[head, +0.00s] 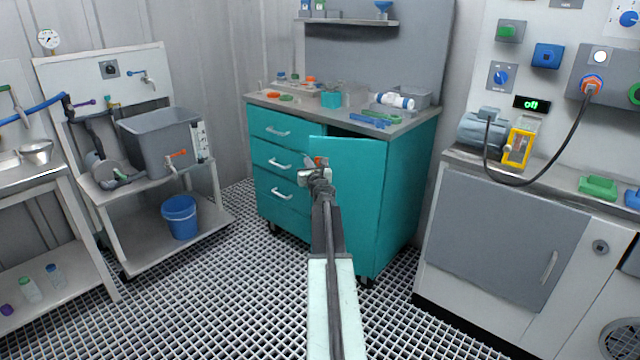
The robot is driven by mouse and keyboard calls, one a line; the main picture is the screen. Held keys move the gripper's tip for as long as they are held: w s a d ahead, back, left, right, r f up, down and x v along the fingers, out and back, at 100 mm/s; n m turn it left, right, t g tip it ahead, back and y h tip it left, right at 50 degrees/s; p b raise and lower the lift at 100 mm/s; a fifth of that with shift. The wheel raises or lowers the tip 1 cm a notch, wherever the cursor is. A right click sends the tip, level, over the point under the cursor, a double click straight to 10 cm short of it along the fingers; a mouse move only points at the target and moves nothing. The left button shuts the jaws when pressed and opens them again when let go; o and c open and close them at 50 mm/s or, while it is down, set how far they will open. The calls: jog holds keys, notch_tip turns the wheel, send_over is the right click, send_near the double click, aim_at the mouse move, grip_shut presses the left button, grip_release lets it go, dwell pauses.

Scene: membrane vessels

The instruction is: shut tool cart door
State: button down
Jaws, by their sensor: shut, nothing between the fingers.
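The teal tool cart (420,180) stands in the middle, against the back wall. Its door (358,200) is on the right half of the front and stands partly open. A dark gap shows above the door's top edge, and its left edge juts out in front of the drawers. My gripper (315,165) is shut and empty. In the picture it overlaps the left part of the door; I cannot tell whether it touches it. My arm hides part of the door's lower left side.
Bottles and tools lie on the cart's top (300,105). A bench with a grey cabinet door (500,235) stands right, a trolley with a grey tank (160,140) and blue bucket (180,217) left. The grid floor (220,300) is clear.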

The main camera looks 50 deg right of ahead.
jog(key=w+d, duration=0.3)
jog(key=d, duration=0.3)
jog(key=w+d, duration=0.2)
jog(key=d, duration=0.5)
jog(key=shift+w+d, duration=0.2)
jog(key=shift+w, duration=0.2)
jog(key=a, duration=1.4)
jog(key=shift+w, duration=0.3)
